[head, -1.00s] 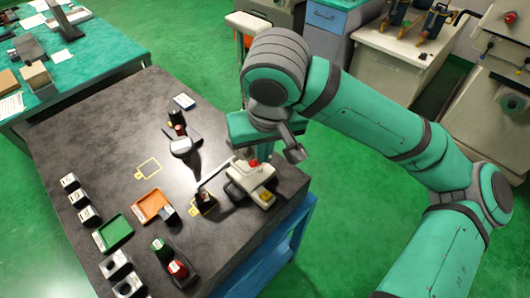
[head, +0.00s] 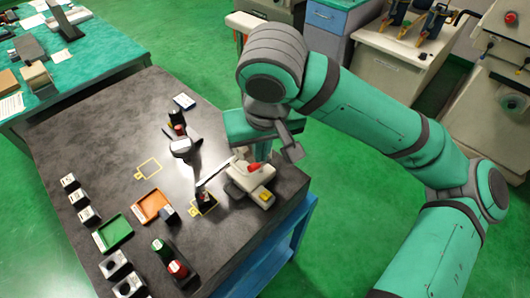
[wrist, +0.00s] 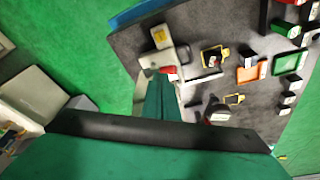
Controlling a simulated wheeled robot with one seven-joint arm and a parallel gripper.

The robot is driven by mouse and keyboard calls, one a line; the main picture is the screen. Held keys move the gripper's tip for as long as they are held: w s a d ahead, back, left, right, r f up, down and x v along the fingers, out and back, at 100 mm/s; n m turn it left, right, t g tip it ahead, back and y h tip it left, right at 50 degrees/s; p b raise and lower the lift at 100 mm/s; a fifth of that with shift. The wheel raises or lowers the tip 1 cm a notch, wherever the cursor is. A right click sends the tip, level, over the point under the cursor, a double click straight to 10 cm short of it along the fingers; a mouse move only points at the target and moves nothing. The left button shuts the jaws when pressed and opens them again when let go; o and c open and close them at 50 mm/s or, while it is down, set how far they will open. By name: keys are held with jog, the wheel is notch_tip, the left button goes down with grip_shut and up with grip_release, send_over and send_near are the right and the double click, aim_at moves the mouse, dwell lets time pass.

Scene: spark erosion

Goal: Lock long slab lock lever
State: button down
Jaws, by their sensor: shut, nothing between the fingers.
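A beige fixture (head: 240,179) stands near the right edge of the dark table, with a red part (head: 254,168) on top and a yellow block (head: 263,196) at its front. A long thin bar (head: 213,170) points left from it. In the wrist view the fixture's yellow block (wrist: 160,37) and red part (wrist: 169,71) show beyond the fingers. My gripper (head: 263,153) points down right over the fixture, its tips close to the red part; contact cannot be told. In the wrist view my gripper (wrist: 157,85) is shut and empty, and it hides part of the fixture. I cannot tell which part is the slab lock lever.
A small dark piece (head: 201,193) stands by a yellow outline just left of the fixture. An orange tray (head: 150,205), a green tray (head: 113,232) and a dark stand with green and red tops (head: 177,268) lie farther left. An empty yellow outline (head: 148,168) marks bare table.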

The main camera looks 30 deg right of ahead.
jog(key=shift+r, duration=2.35)
